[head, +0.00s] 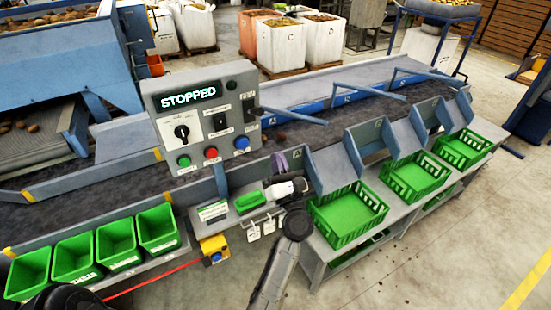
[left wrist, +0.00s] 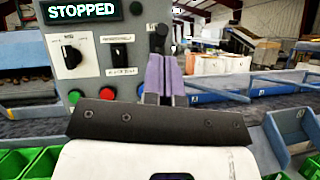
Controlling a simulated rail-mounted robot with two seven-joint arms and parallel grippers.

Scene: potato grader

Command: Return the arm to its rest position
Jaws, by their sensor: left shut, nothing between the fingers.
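My left gripper (head: 280,161) has a white body and purple fingers and is raised near the front edge of the dark conveyor belt, right of and below the grey control panel (head: 207,117). In the left wrist view the purple fingers (left wrist: 165,78) are together with nothing between them. They overlap the right part of the panel (left wrist: 90,50) in that view; I see no contact. The panel display reads STOPPED. My right gripper is not in view.
Green bins (head: 115,243) stand in a row at the left front. Green crates (head: 347,209) stand below the chutes at right. A small green tray (head: 250,201) and a yellow box with a blue button (head: 214,249) are close to my arm. The floor at lower right is clear.

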